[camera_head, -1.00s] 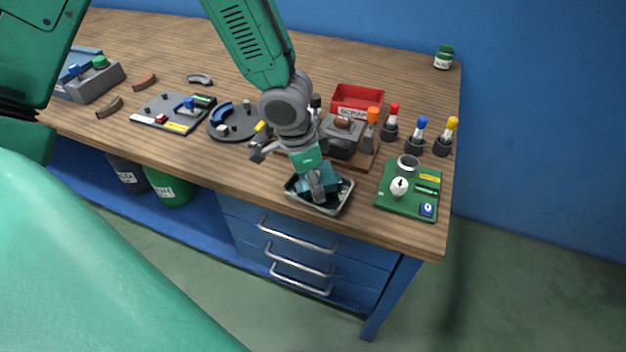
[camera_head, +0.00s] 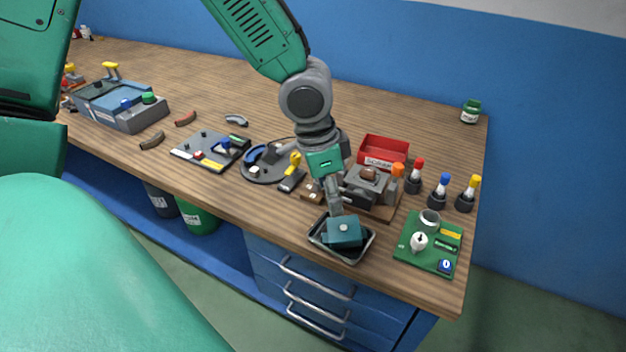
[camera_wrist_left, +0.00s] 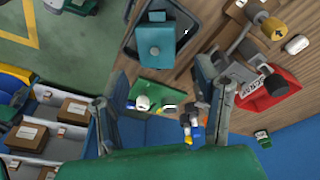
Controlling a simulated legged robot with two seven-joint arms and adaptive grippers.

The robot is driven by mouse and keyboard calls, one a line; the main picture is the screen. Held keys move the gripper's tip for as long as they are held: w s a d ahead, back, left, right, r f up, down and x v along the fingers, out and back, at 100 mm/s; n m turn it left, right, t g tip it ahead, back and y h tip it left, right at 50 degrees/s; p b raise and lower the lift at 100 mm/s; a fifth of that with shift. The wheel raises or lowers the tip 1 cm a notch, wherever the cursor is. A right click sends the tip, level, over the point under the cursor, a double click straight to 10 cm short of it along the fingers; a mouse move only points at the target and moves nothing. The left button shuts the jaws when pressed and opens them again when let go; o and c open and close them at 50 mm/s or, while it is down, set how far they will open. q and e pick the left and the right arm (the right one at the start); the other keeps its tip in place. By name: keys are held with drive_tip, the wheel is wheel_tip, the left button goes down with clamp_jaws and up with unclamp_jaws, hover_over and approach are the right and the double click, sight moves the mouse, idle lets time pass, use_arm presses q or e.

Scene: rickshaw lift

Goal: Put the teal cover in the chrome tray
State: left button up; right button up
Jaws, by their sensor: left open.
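The teal cover (camera_head: 344,231) is a small block with a light round spot on top. It sits in the chrome tray (camera_head: 357,260), a shallow metal tray near the front edge of the workbench. In the left wrist view, the cover (camera_wrist_left: 155,43) overlaps part of the dark-floored tray (camera_wrist_left: 190,37); I cannot tell whether it lies fully flat. My left gripper (camera_head: 335,203) is just behind and above the cover. Its fingers stand apart with nothing held between them, as the left wrist view also shows (camera_wrist_left: 155,88). My right gripper is not in view.
A green board (camera_head: 430,242) lies right of the tray. Behind are a brown fixture (camera_head: 372,192), a red scrap bin (camera_head: 384,151) and several coloured-cap bottles. A grey round plate (camera_head: 264,165) is to the left. Drawers (camera_head: 315,292) are below the front edge.

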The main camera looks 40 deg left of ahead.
use_arm(q)
drive_tip(key=s+d+f+n+g+h, duration=0.15)
drive_tip(key=s+d+f+n, duration=0.35)
drive_tip(key=s+f, duration=0.75)
drive_tip(key=s+a+f+n+y, duration=0.1)
drive_tip(key=s+a+f+y, duration=0.2)
drive_tip(key=s+f, duration=0.4)
wheel_tip(320, 180, down, 2)
drive_tip(key=shift+s+a+f+n, duration=0.25)
drive_tip(key=shift+s+a+n, duration=0.05)
drive_tip(key=shift+s+a, duration=0.1)
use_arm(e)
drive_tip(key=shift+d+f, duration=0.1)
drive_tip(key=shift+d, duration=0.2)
use_arm(q)
drive_tip(key=shift+t, duration=0.25)
wheel_tip(320, 180, down, 6)
drive_tip(key=b, duration=0.6)
drive_tip(key=shift+w, duration=0.15)
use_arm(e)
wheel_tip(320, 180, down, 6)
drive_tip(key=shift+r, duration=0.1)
use_arm(q)
drive_tip(key=shift+r, duration=0.1)
drive_tip(key=shift+c, duration=0.3)
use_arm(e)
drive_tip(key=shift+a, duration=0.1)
